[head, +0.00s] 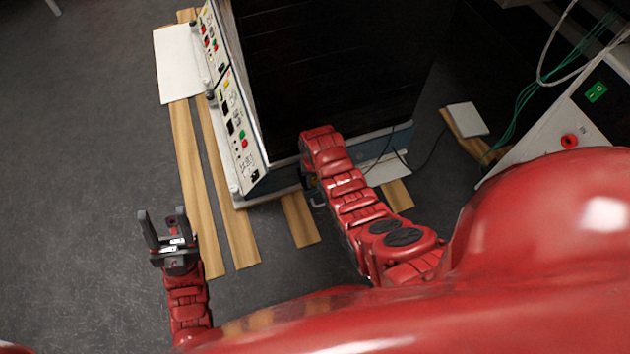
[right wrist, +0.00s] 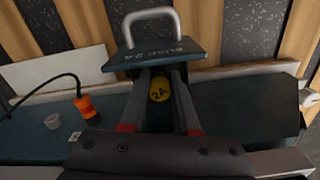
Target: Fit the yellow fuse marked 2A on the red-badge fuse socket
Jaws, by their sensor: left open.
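The yellow fuse (right wrist: 159,89), marked 2A, shows in the right wrist view between the two fingers of my right gripper (right wrist: 161,84). I cannot tell whether the fingers press on it. Just beyond the fingertips is a dark blue plate (right wrist: 155,58) lettered FUSE 2A, with a grey loop handle. In the head view my right arm reaches down beside the dark cabinet, and its gripper is mostly hidden there. My left gripper (head: 166,232) is open and empty above the floor at lower left. I cannot make out the red-badge fuse socket in either view.
A dark cabinet (head: 335,65) has white control panels (head: 238,135) with coloured buttons on its left side. The right wrist view shows an orange plug (right wrist: 84,105) with a black cable on a dark blue surface. Wooden planks (head: 192,170) lie on the grey floor.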

